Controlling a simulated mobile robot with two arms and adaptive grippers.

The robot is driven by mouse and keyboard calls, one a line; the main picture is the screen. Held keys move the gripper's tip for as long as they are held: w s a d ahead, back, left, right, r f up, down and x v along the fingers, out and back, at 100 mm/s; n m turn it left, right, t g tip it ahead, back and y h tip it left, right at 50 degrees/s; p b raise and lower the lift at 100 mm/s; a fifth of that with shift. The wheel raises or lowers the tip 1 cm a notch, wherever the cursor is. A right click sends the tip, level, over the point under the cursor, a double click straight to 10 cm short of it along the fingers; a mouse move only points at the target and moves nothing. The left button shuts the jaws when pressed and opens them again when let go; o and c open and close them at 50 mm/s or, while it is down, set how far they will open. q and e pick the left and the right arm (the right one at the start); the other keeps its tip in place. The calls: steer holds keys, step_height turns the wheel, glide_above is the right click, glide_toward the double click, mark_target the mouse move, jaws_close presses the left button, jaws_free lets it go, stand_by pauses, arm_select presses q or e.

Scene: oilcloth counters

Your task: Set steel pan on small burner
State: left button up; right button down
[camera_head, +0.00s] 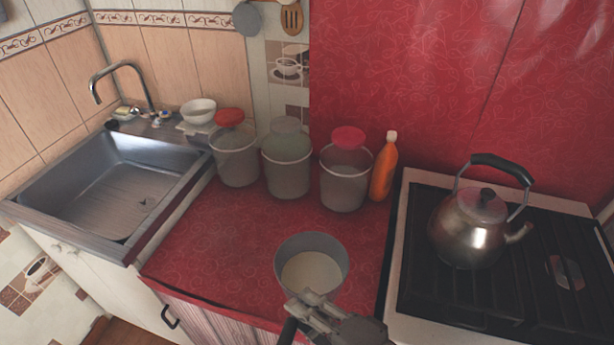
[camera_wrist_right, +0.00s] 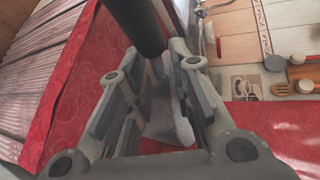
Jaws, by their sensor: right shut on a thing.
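The steel pan (camera_head: 311,262), grey with a pale inside, is at the front of the red counter, left of the stove. I cannot tell whether it rests on the counter or hangs just above it. My right gripper (camera_head: 314,304) is at the pan's near side, shut on its dark handle (camera_head: 288,331). The handle also shows between the fingers in the right wrist view (camera_wrist_right: 146,28). The stove (camera_head: 398,262) stands to the right with black grates. A burner (camera_head: 565,272) shows at its right; I cannot tell which burner is the small one. My left gripper is not in view.
A steel kettle (camera_head: 468,232) stands on the stove's left part. Several lidded buckets, one of them at the right (camera_head: 345,185), and an orange bottle (camera_head: 384,168) line the counter's back. The sink (camera_head: 100,190) is at left. The red counter (camera_head: 220,240) is clear left of the pan.

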steer(key=shift+d+r, duration=0.1)
steer(key=shift+r, duration=0.1)
steer(key=w+d+f+n, duration=0.15)
steer(key=w+d, duration=0.25)
steer(key=d, duration=0.5)
steer(key=w+d+r, duration=0.2)
steer(key=d+r, duration=0.1)
steer(key=d, duration=0.1)
steer(key=w+d+r+g+y, duration=0.1)
steer(key=w+d+r, duration=0.1)
steer(key=d, duration=0.3)
steer(key=shift+d+r+g, duration=0.2)
steer(key=shift+r+g, duration=0.1)
steer(key=shift+r, duration=0.3)
steer(key=shift+d, duration=0.1)
